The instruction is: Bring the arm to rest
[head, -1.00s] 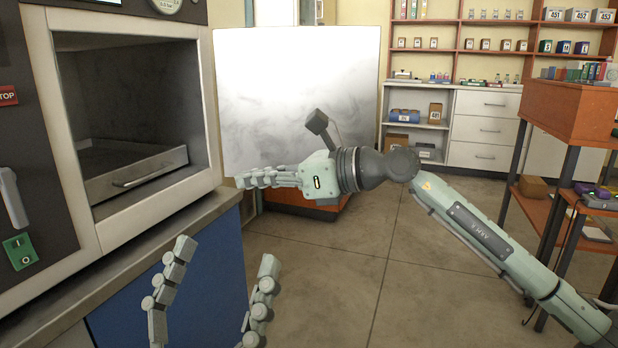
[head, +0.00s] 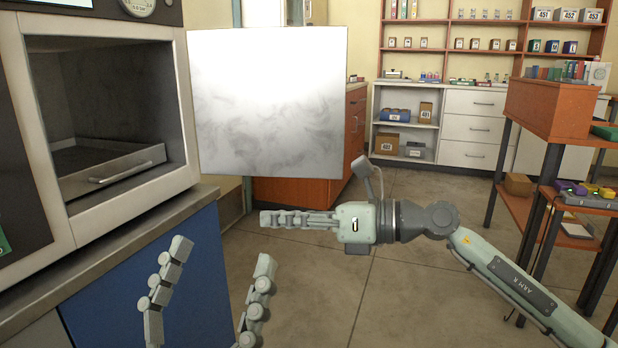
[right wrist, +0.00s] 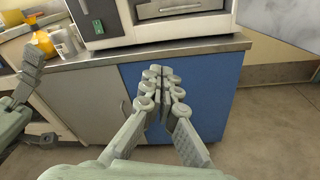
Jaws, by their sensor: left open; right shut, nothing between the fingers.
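My right gripper (head: 272,219) is at the end of the arm that comes in from the right in the head view. Its fingers are shut, with nothing between them, and point left in front of the open incubator door (head: 268,105). The same fingers (right wrist: 163,78) show in the right wrist view, in front of the blue cabinet panel (right wrist: 205,92). My left gripper (head: 205,295) is at the bottom of the head view, its two fingers wide apart and empty. The incubator (head: 180,95) stands open at the left, with a metal tray (head: 110,172) inside. Both grippers are apart from it.
The bench edge (head: 130,245) runs below the incubator. A wooden rack (head: 550,108) on dark legs stands at the right. Shelves and white drawers (head: 474,128) are at the back. Open floor (head: 400,290) lies between. Bottles (right wrist: 42,40) stand on the bench.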

